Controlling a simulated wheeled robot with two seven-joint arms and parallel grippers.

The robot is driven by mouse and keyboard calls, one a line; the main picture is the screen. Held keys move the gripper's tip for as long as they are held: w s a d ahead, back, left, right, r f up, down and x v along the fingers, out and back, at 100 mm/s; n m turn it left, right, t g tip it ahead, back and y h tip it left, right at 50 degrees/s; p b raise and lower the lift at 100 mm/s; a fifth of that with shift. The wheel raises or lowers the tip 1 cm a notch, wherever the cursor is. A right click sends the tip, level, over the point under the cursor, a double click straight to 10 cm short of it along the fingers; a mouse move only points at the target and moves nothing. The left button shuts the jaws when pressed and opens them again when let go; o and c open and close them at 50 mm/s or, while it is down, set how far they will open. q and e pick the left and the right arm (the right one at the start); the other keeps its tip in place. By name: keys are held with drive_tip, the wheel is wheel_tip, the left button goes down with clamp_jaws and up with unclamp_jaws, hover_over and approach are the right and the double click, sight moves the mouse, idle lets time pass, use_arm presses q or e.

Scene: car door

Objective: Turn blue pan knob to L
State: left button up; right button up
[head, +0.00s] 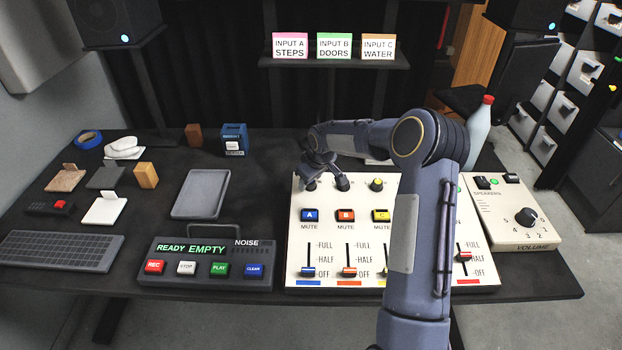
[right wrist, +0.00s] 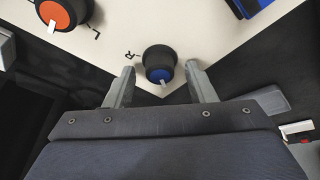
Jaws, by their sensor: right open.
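The blue pan knob (right wrist: 158,66) sits near a corner of the cream mixer panel (right wrist: 215,35). Its white pointer faces the bottom of the right wrist view. A letter R is printed to its left; its own L mark is not visible to me. My right gripper (right wrist: 162,85) is open, with one finger on each side of the knob and gaps showing between. In the head view my right gripper (head: 318,168) is over the panel's back left corner and partly hides the blue knob (head: 310,185). My left gripper is not in view.
An orange pan knob (right wrist: 62,13) is beside the blue one, also in the head view (head: 342,184), with a yellow knob (head: 376,185) further right. The blue mute button A (head: 310,215) lies in front. A grey tablet (head: 200,193) lies left of the panel.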

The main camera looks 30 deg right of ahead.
sight(316, 195)
drive_tip(key=v, duration=0.7)
drive_tip(key=shift+r+b, duration=0.35)
drive_tip(key=shift+r, duration=0.05)
drive_tip(key=shift+s, duration=0.15)
drive_tip(key=s+a+r+m, duration=0.1)
drive_tip(key=s+a+r, duration=0.4)
drive_tip(key=s+r, duration=0.3)
drive_tip(key=s+a+m+y, duration=0.1)
drive_tip(key=s+a, duration=0.3)
drive_tip(key=s, duration=0.5)
drive_tip(key=s+a+f+m+t+y, duration=0.1)
drive_tip(key=s+a, duration=0.3)
drive_tip(key=s, duration=0.5)
drive_tip(key=s+a+m+y, duration=0.1)
drive_tip(key=s+a, duration=0.3)
drive_tip(key=s, duration=0.4)
drive_tip(key=shift+s+f+m+y, duration=0.25)
drive_tip(key=shift+s+m+y, duration=0.15)
